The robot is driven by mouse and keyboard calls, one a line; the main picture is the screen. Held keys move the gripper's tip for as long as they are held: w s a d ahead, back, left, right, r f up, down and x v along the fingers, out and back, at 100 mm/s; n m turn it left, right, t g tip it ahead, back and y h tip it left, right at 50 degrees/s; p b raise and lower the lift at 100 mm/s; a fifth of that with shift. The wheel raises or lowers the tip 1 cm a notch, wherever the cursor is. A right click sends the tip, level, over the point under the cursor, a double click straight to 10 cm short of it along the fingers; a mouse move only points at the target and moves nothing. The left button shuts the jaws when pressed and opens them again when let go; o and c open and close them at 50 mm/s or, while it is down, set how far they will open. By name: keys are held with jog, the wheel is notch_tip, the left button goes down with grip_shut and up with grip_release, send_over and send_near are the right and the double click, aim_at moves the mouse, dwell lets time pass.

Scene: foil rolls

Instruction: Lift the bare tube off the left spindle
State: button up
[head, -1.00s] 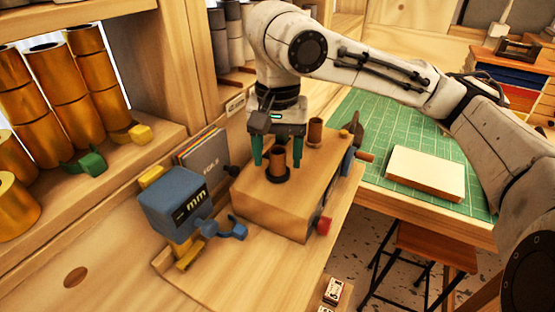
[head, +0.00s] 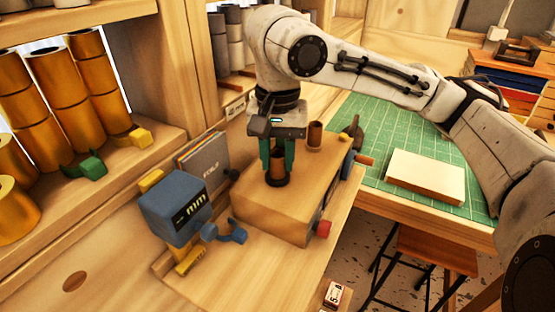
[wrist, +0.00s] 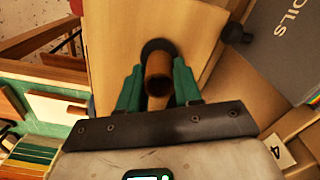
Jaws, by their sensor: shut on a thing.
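The bare brown tube (head: 277,162) stands upright on the left spindle of the wooden box (head: 290,205), above a dark round base. My gripper (head: 277,165) points down from above with its green fingers on both sides of the tube, shut on it. In the wrist view the tube (wrist: 158,77) sits between the two green fingers, with the dark base (wrist: 158,47) just beyond it. A second brown tube (head: 315,135) stands on the right part of the box, clear of my gripper. The spindle itself is hidden by the tube.
A blue device (head: 177,208) marked "mm" stands left of the box. A red knob (head: 322,229) and a crank (head: 362,159) stick out from the box's right side. Gold foil rolls (head: 60,90) fill the left shelf. A green mat (head: 385,140) lies behind right.

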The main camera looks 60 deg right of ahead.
jog(key=shift+r, duration=0.15)
jog(key=shift+r, duration=0.2)
jog(key=r, duration=0.3)
jog(key=shift+s+r, duration=0.15)
jog(key=shift+s, duration=0.1)
jog(key=s+a+r+b, duration=0.1)
jog(key=s+a+r, duration=0.3)
jog(key=s+r, duration=0.5)
jog(key=shift+s+a+b, duration=0.2)
jog(key=shift+s+b, duration=0.15)
jog(key=shift+s, duration=1.55)
